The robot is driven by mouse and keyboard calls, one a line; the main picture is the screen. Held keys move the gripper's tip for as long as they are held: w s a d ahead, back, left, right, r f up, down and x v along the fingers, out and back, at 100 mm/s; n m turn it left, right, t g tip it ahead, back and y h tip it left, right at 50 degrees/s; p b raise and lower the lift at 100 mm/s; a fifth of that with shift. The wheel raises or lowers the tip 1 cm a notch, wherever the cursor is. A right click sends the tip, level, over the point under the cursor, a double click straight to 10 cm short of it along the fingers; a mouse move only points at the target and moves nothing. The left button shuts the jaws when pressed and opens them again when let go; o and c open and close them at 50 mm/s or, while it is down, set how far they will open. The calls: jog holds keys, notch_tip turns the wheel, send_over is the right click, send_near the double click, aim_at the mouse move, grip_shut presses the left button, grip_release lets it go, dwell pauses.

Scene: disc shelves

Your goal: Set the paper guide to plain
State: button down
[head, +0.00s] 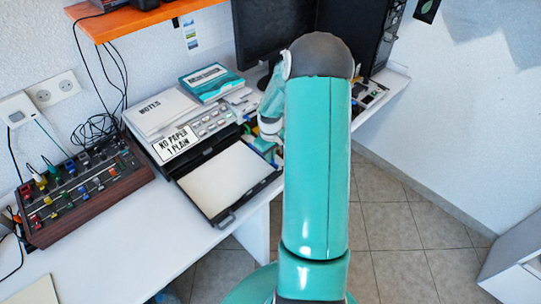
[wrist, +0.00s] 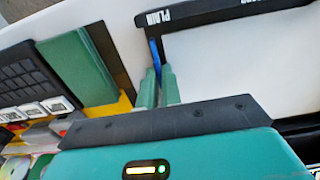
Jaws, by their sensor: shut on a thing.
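The printer's black tray (head: 222,214) is pulled out and holds white paper (head: 215,180). In the wrist view the tray's black edge (wrist: 205,15) carries the word PLAIN near its left end. The thin blue paper guide (wrist: 154,55) stands at the left edge of the white paper (wrist: 225,65), just below that word. My gripper (wrist: 159,82) is shut on the blue guide between its green fingers. In the head view my gripper is at the tray's right side, mostly hidden by my arm. The guide cannot be made out there.
A sign (head: 174,143) on the printer reads NO PAPER 1 PLAIN. Notes (head: 160,107) and a teal box (head: 211,82) lie on top. A wooden mixer panel (head: 80,190) with cables stands left. An orange shelf (head: 140,18) hangs above. A monitor (head: 270,30) stands behind.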

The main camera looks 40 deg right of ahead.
jog(key=shift+a+r, duration=0.1)
jog(key=shift+a, duration=0.5)
jog(key=c, duration=1.6)
grip_release()
notch_tip(320, 180, up, 14)
jog(key=shift+f, duration=0.1)
